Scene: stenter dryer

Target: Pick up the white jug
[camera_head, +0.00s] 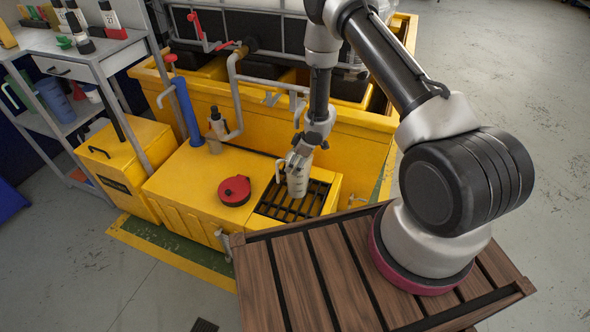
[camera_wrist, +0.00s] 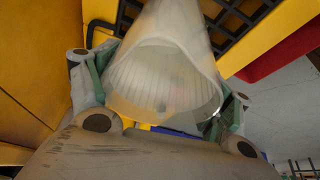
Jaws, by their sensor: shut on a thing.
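The white jug (camera_head: 297,183) is a pale, ribbed, translucent vessel. It stands or hangs over the black grate (camera_head: 273,204) in the yellow station; I cannot tell whether it touches the bars. My gripper (camera_head: 297,163) is above the grate with its fingers around the upper part of the jug. In the wrist view the jug (camera_wrist: 165,75) fills the space between the two fingers of my gripper (camera_wrist: 160,110), its open mouth towards the camera. The fingers are shut on its sides. In the head view the gripper hides part of the jug.
A red round lid (camera_head: 234,190) lies on the yellow cabinet left of the grate. A grey shelf (camera_head: 80,60) with bottles is at the left.

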